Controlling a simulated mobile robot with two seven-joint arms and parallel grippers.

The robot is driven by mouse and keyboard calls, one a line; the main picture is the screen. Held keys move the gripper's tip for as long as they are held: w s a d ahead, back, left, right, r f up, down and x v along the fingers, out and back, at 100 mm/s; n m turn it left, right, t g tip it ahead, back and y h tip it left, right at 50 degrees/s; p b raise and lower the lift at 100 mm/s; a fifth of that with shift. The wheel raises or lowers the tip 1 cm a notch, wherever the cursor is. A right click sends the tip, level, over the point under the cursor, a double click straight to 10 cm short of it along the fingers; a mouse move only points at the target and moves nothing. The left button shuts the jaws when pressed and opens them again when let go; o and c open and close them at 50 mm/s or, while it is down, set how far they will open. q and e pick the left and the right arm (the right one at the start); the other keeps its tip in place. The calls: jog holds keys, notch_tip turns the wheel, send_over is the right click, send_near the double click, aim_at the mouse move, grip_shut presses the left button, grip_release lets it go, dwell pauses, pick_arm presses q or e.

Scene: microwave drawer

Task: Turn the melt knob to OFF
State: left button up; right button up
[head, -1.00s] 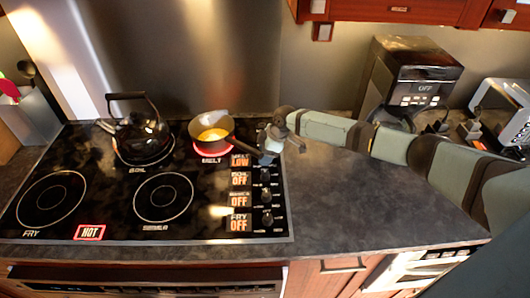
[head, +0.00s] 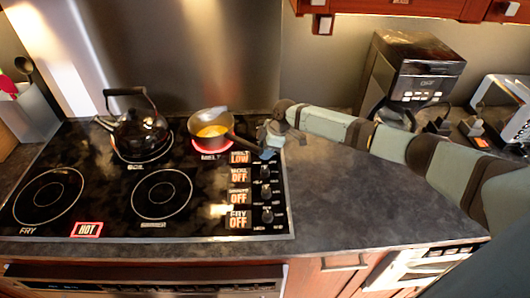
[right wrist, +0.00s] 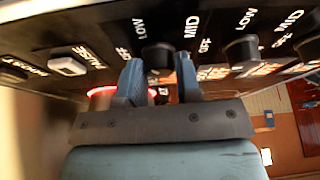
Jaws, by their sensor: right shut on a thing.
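The melt knob (right wrist: 158,53) shows in the right wrist view as a dark round knob between my fingers, with LOW and MID printed beside it. My right gripper (right wrist: 159,78) is shut on it, one blue finger on each side. In the head view my right gripper (head: 268,152) is at the top of the knob column and hides the melt knob. The melt display (head: 240,157) reads LOW in orange. The melt burner (head: 208,152) glows red under a small saucepan (head: 222,120) with yellow contents. My left gripper is not in view.
The other knobs (head: 266,191) sit in a column below, beside displays reading OFF. The saucepan's handle (head: 247,143) reaches close to my right gripper. A black kettle (head: 141,133) stands at the back left. A HOT sign (head: 87,229) glows at the front. The counter (head: 345,205) right of the stove is clear.

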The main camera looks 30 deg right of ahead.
jog(key=n+b, duration=0.1)
jog(key=n+g+b, duration=0.1)
jog(key=shift+f+n, duration=0.3)
jog(key=n+g+b, duration=0.1)
jog(key=n+b, duration=0.2)
jog(key=shift+w+n, duration=0.1)
jog(key=shift+n, duration=0.2)
jog(key=n+g+b, duration=0.2)
jog(key=n, duration=0.2)
jog(key=shift+r, duration=0.15)
jog(key=shift+r+n+g+h+b, duration=0.1)
jog(key=shift+n+g+h+b, duration=0.25)
jog(key=shift+n+b, duration=0.45)
jog(key=shift+w, duration=0.1)
jog(key=shift+n, duration=0.4)
jog(key=o, duration=0.9)
